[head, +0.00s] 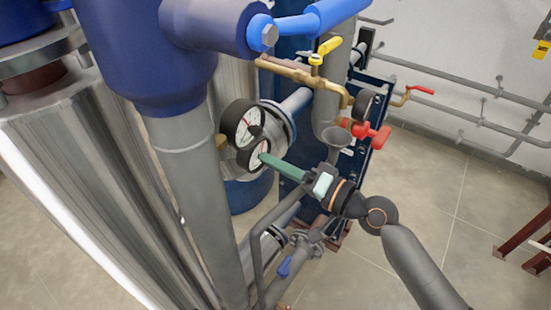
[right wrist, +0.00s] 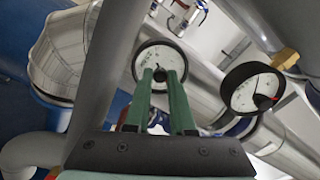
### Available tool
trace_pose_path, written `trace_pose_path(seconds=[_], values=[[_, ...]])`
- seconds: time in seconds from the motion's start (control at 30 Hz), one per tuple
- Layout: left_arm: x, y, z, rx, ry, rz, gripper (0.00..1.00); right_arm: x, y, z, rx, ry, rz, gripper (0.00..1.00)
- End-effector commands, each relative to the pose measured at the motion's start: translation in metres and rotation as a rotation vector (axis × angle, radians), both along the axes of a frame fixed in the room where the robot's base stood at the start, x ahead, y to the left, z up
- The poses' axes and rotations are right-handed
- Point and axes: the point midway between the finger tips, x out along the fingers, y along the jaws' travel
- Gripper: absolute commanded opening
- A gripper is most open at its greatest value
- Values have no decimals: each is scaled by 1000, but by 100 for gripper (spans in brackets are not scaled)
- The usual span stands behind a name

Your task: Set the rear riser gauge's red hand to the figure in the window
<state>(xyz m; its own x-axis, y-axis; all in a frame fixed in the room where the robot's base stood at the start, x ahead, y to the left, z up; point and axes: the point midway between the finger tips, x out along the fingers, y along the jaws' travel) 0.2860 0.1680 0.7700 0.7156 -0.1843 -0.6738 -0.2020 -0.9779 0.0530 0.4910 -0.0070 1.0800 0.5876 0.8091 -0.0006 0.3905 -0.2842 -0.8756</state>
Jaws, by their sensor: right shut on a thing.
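Two round white-faced gauges with dark rims sit close together beside the grey riser pipe. The upper gauge (head: 243,123) shows a red hand in the head view. My right gripper's green fingers (head: 268,160) reach the face of the lower gauge (head: 254,153). In the right wrist view, the fingertips (right wrist: 161,76) are shut on a small dark knob (right wrist: 160,74) at the middle of one gauge (right wrist: 148,56). The other gauge (right wrist: 247,90) stands apart at right, its red hand visible. The fingers partly cover the gripped gauge; I cannot read a figure in a window. My left gripper is out of view.
A thick grey riser pipe (head: 190,195) and a silver-clad vessel (head: 85,170) stand left of the gauges. Brass piping with a yellow lever (head: 328,46) and a red valve (head: 372,134) lies behind my right gripper. Open tiled floor (head: 430,185) is at right.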

Motion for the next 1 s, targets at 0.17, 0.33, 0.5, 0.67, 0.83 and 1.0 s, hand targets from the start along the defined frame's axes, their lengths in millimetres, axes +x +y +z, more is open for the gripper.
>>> trace_pose_path(seconds=[0.17,0.33,0.5,0.67,0.83,1.0], values=[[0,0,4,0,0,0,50,0,0,1,52,69,-1,0],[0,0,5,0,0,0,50,0,0,1,78,105,-1,0],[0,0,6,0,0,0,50,0,0,1,90,121,-1,0],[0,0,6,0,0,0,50,0,0,1,91,123,-1,0],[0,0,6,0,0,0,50,0,0,1,92,121,-2,0],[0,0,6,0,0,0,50,0,0,1,90,121,-1,37]])
